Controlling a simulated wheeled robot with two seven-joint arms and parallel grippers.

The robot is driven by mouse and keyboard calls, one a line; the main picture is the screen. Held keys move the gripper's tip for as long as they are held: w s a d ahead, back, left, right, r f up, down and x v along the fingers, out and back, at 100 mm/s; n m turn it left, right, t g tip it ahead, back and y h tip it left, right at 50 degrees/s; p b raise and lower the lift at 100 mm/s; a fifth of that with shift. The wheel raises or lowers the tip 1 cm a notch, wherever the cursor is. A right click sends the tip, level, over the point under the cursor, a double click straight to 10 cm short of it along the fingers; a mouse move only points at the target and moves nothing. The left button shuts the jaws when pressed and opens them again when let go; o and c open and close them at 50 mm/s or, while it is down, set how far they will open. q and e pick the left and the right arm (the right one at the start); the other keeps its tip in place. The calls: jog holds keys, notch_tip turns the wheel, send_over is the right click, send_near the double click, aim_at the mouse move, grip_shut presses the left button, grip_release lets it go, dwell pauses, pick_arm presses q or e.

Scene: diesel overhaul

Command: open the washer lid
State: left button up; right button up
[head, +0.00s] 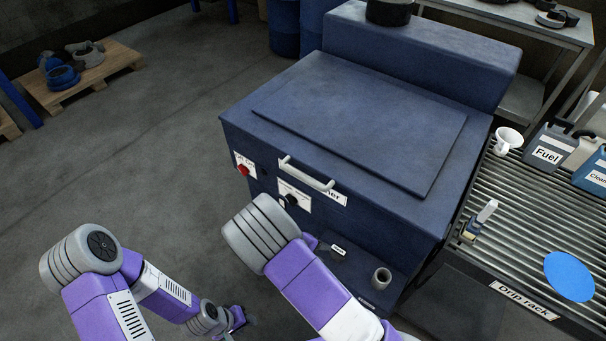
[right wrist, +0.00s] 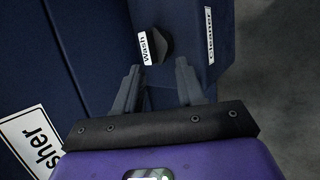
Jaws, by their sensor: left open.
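The washer (head: 400,215) is a dark blue cabinet in the middle of the head view. Its flat lid (head: 365,115) lies shut on top. A pale bar handle (head: 306,174) is at the front edge, above a partly covered sign. My left gripper (head: 246,320) is low over the floor, left of the washer and away from the handle; it is open. My right arm covers part of the washer front and hides its gripper in the head view. In the right wrist view my right gripper (right wrist: 158,85) is open and empty, facing a dark knob (right wrist: 156,45) labelled Wash.
A red button (head: 243,170) and a black knob (head: 291,199) are on the washer front. A low ledge holds a grey cylinder (head: 381,278). The drip rack (head: 515,225) at right carries a mug (head: 508,140), jugs and a blue disc (head: 569,276).

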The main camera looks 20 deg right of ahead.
jog(key=w+a+r+n+t+h, duration=0.1)
jog(key=w+a+r+t+h, duration=0.3)
jog(key=w+r, duration=0.55)
jog(key=t, duration=0.5)
send_near(302, 176)
jog(key=f+x, duration=0.1)
jog(key=x, duration=0.9)
jog(key=shift+w+d+r, duration=0.1)
jog(key=shift+c, duration=0.5)
grip_shut()
